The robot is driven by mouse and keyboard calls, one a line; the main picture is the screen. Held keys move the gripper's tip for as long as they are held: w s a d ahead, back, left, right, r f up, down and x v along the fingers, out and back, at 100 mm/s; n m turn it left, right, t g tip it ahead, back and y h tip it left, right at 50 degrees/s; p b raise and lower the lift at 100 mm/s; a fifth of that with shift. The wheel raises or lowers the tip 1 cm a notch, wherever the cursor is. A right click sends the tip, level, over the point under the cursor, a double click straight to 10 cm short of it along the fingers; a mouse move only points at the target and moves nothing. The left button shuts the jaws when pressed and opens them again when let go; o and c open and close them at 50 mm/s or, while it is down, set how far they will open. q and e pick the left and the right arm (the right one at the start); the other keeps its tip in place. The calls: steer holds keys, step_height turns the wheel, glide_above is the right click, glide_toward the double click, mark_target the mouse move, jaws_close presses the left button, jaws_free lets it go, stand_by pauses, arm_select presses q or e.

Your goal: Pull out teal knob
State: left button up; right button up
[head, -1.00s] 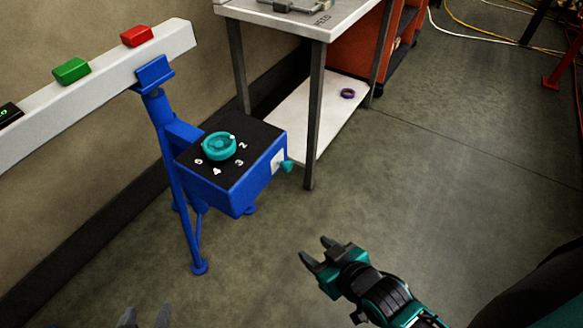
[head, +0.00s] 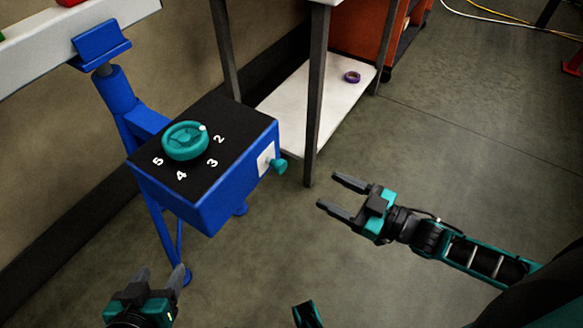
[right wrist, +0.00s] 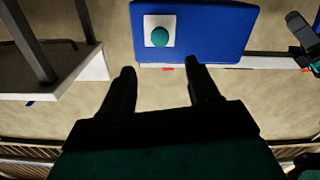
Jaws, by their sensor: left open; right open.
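The teal knob (head: 279,166) sticks out from a white plate (head: 266,159) on the right side of a blue box (head: 215,199). In the right wrist view the knob (right wrist: 159,37) shows as a round teal end on its white plate, beyond and between my fingers, nearer the left one. A larger teal handwheel (head: 185,141) lies on the box's black numbered top. My right gripper (head: 335,194) is open and empty, to the right of the knob and apart from it. My left gripper (head: 160,277) is open and empty, below the box at the lower left.
A white-shelved table (head: 316,100) stands just behind the box, one leg close to the knob. A purple ring (head: 352,77) lies on its low shelf. A white beam (head: 45,30) on a blue stand is at upper left.

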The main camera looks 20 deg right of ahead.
mark_target(283, 167)
steer(key=b+x, duration=0.1)
steer(key=x, duration=0.8)
steer(key=shift+w+a+b, duration=0.3)
steer(key=shift+b, duration=0.1)
steer(key=shift+x, duration=0.75)
steer(key=shift+c, duration=1.4)
jaws_close()
